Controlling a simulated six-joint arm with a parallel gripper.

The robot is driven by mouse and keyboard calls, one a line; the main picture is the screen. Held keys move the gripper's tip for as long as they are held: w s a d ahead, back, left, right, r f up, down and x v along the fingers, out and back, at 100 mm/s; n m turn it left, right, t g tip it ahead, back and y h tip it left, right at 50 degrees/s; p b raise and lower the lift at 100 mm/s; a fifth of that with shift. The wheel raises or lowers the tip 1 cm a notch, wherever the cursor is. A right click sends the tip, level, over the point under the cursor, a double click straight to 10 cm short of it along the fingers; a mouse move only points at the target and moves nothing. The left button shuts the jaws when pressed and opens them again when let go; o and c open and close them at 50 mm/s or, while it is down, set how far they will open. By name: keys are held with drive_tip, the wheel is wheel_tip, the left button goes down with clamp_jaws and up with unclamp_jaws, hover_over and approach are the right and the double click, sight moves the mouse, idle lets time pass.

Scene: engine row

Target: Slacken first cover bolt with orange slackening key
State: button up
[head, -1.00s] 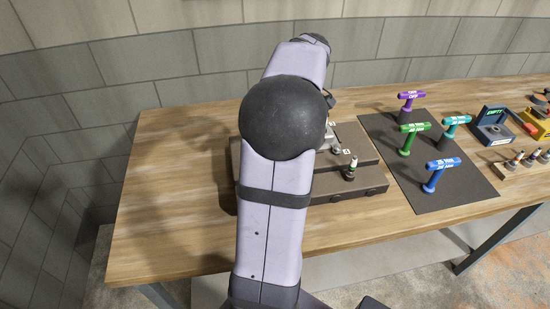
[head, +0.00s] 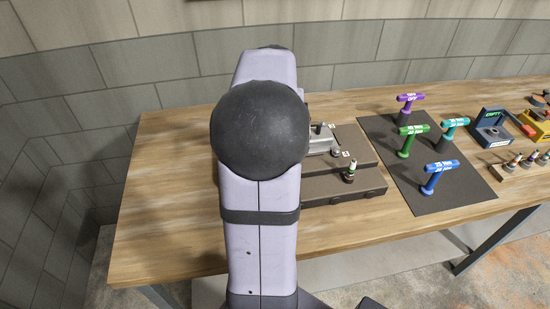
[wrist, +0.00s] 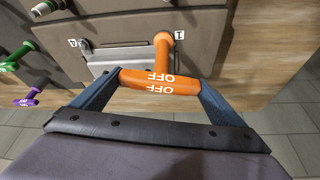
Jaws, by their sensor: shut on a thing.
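In the wrist view my gripper (wrist: 158,82) is shut on the handle of the orange key (wrist: 165,53), which is marked OFF. The key's shaft reaches the right end of the metal cover (wrist: 125,57), beside the tag marked 1 (wrist: 180,34). The first bolt does not show there, and I cannot tell whether the key sits on it. Another bolt (wrist: 87,44) shows at the cover's left end, by the tag marked 4. In the head view the cover (head: 321,142) is partly hidden by my arm, which also hides my gripper and the orange key.
The cover sits on the brown engine block (head: 344,190); a spark plug (head: 350,171) stands on it. To the right, purple (head: 409,98), green (head: 413,129), teal (head: 455,122) and blue (head: 441,164) T-keys stand on a dark mat (head: 455,190). Wooden tabletop (head: 170,180) on the left is clear.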

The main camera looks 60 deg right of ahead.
drive_tip(key=m+g, duration=0.1)
drive_tip(key=m, duration=0.2)
drive_tip(key=shift+w+m, duration=0.1)
drive_tip(key=shift+m, duration=0.2)
drive_tip(key=shift+r+m+g+h, duration=0.15)
drive_tip(key=shift+m+g, duration=0.2)
drive_tip(key=shift+m, duration=0.35)
drive_tip(key=shift+m+g+h, duration=0.15)
drive_tip(key=shift+m+g, duration=0.2)
drive_tip(key=shift+m, duration=0.35)
drive_tip(key=n+t, duration=0.1)
drive_tip(key=n, duration=0.2)
drive_tip(key=shift+r+p, duration=0.1)
drive_tip(key=shift+p, duration=0.3)
drive_tip(key=n+t, duration=0.1)
drive_tip(key=n, duration=0.1)
drive_tip(key=n+y+p, duration=0.1)
drive_tip(key=n, duration=0.1)
drive_tip(key=shift+d+n+t, duration=0.1)
drive_tip(key=shift+n+t, duration=0.2)
drive_tip(key=shift+t, duration=0.1)
drive_tip(key=n, duration=0.2)
drive_tip(key=n+t+y+b, duration=0.1)
drive_tip(key=n, duration=0.2)
drive_tip(key=shift+y, duration=0.3)
drive_tip(key=n, duration=0.2)
drive_tip(key=n+y, duration=0.1)
drive_tip(key=n, duration=0.1)
drive_tip(key=shift+n+t+y, duration=0.3)
drive_tip(key=shift+t, duration=0.1)
